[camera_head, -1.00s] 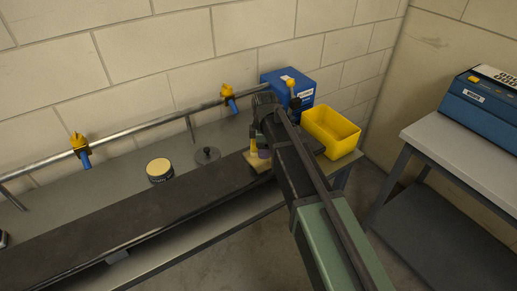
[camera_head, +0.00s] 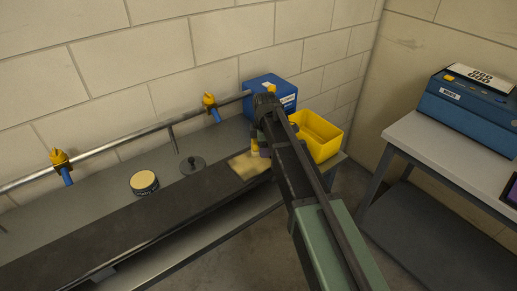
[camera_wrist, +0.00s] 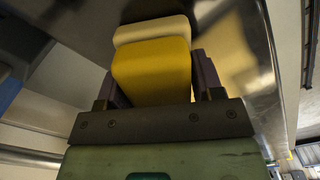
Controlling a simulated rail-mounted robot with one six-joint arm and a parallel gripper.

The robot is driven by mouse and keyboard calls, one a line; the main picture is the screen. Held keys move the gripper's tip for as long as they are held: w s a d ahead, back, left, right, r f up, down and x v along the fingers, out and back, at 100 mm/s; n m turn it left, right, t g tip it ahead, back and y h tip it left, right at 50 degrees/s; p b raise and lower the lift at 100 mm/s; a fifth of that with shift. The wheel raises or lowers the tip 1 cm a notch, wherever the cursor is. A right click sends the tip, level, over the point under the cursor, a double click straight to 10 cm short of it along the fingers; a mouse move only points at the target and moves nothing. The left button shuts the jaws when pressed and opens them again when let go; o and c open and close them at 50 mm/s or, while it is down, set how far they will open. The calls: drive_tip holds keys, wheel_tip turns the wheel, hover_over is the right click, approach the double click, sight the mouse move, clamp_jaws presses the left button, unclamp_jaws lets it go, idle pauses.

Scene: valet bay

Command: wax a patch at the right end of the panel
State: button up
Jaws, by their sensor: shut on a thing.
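The long dark panel (camera_head: 150,222) lies along the front of the grey bench. A pale yellow wax patch (camera_head: 246,166) shows on it near its right end. My gripper (camera_head: 261,148) is at the right side of this patch, partly hidden by my arm. In the wrist view my gripper (camera_wrist: 151,82) is shut on a yellow applicator (camera_wrist: 152,72) with a cream pad (camera_wrist: 152,30). The pad is at the dark glossy panel surface, where a pale smear shows beside it; contact is hard to tell. An open wax tin (camera_head: 144,182) stands on the bench behind the panel.
A dark round lid with a knob (camera_head: 192,165) lies right of the tin. A rail with yellow-and-blue clamps (camera_head: 210,105) runs behind. A blue box (camera_head: 262,86) and a yellow bin (camera_head: 322,138) stand at the bench's right end. A side table (camera_head: 440,160) holds a blue machine (camera_head: 468,108).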

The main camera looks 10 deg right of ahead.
wheel_tip(320, 180, up, 6)
drive_tip(key=p, duration=0.6)
wheel_tip(320, 180, up, 3)
drive_tip(key=p, duration=0.3)
drive_tip(key=shift+r, duration=0.15)
drive_tip(key=shift+d+f, duration=0.1)
drive_tip(key=shift+f, duration=0.1)
idle(0.5)
